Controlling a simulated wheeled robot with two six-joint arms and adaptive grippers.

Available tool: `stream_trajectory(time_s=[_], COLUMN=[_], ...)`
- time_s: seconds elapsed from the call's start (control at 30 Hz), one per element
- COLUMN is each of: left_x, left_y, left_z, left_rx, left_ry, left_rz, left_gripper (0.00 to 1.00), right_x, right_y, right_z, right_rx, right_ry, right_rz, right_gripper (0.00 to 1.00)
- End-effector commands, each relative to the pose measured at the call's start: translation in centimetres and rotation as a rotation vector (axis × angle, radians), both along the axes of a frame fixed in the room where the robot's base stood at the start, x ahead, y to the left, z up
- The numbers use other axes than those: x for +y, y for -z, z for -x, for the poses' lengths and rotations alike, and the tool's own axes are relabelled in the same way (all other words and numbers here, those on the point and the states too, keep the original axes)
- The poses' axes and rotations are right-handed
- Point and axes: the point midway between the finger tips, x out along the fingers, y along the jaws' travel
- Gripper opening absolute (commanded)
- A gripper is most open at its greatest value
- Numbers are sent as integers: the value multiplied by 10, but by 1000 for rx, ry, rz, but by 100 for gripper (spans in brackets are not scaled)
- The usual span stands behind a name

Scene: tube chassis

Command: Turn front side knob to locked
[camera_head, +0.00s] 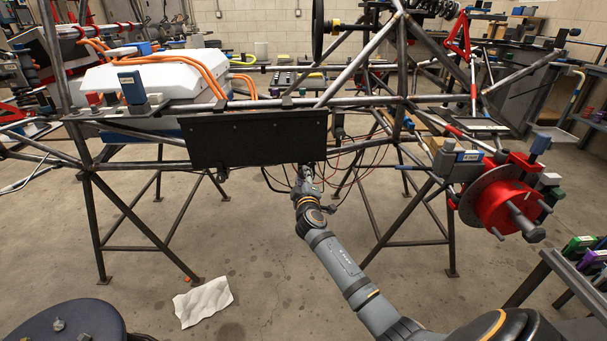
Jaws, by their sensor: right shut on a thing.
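My right gripper (306,174) reaches in from the lower right and is at the lower edge of a black panel (256,139) on the tube chassis (160,166). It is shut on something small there. The gripper and cables hide what it holds, so I cannot make out the front side knob or its position. My left gripper is not in view.
Black and red cables (350,168) hang close beside the gripper. A red brake disc hub (497,203) sits at the chassis's right end. A white box with orange cables (153,75) rests on the frame. A white cloth (203,302) lies on the open floor.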

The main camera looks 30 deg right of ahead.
Motion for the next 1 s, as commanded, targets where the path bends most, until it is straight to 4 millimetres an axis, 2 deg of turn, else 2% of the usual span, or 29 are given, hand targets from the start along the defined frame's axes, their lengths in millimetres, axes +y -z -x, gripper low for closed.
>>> stream_trajectory(time_s=[0.6,1.0], left_x=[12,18], left_y=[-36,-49], left_z=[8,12], left_rx=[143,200], left_ry=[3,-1], left_rz=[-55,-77], left_gripper=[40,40], right_x=[1,1], right_y=[1,4], right_z=[0,0], right_rx=[269,379], right_ry=[-2,-2], right_rz=[499,707], right_gripper=[0,0])
